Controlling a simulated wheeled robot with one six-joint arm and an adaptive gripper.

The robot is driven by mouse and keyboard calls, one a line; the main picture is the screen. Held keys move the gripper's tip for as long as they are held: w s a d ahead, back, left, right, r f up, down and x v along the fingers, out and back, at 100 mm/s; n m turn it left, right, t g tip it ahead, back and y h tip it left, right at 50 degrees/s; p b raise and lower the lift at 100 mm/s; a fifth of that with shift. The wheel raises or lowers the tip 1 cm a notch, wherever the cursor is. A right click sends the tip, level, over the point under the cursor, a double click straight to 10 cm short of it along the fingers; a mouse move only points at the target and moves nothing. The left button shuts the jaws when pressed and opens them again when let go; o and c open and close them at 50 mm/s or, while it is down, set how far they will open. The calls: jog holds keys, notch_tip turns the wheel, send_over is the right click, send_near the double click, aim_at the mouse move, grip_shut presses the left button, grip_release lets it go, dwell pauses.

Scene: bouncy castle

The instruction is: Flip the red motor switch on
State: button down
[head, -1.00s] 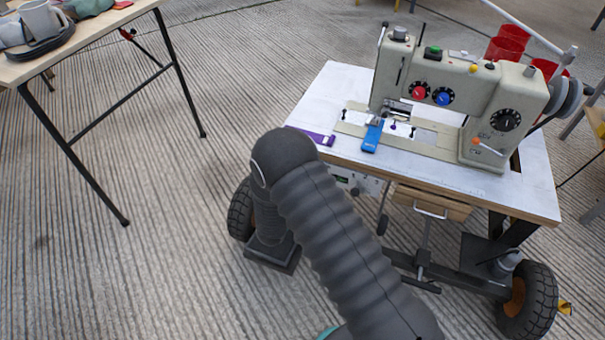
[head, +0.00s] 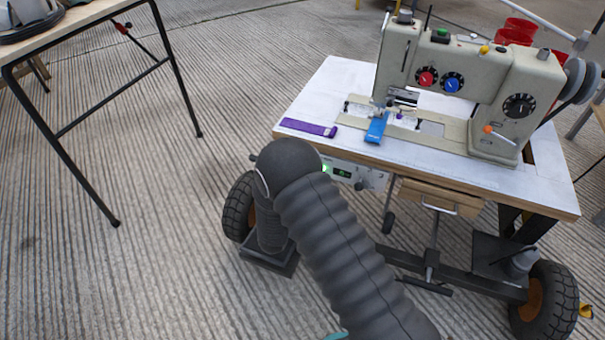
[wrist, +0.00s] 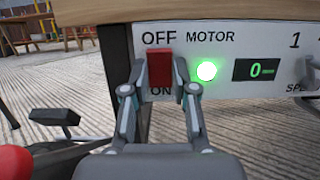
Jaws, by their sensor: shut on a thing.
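The red motor switch (wrist: 159,68) sits on a white control panel (wrist: 222,88), between the words OFF above and ON below. My gripper (wrist: 160,84) has a fingertip on each side of the switch and is shut on it. The fingertips partly cover the word ON. A round lamp (wrist: 207,71) right of the switch glows green, and the small display (wrist: 262,69) reads 0. In the head view the panel (head: 372,179) shows under the table's front edge, with the lamp (head: 323,168) lit; my arm hides the switch and gripper there.
The sewing machine (head: 473,70) stands on the wheeled table (head: 330,95), with a blue strip (head: 377,127) and a purple strip (head: 308,127) on top. A wooden drawer (head: 440,198) hangs right of the panel. Another table (head: 75,30) stands at left, with open floor between.

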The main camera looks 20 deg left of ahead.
jog(key=c, duration=0.9)
grip_release()
jog(key=v, duration=1.2)
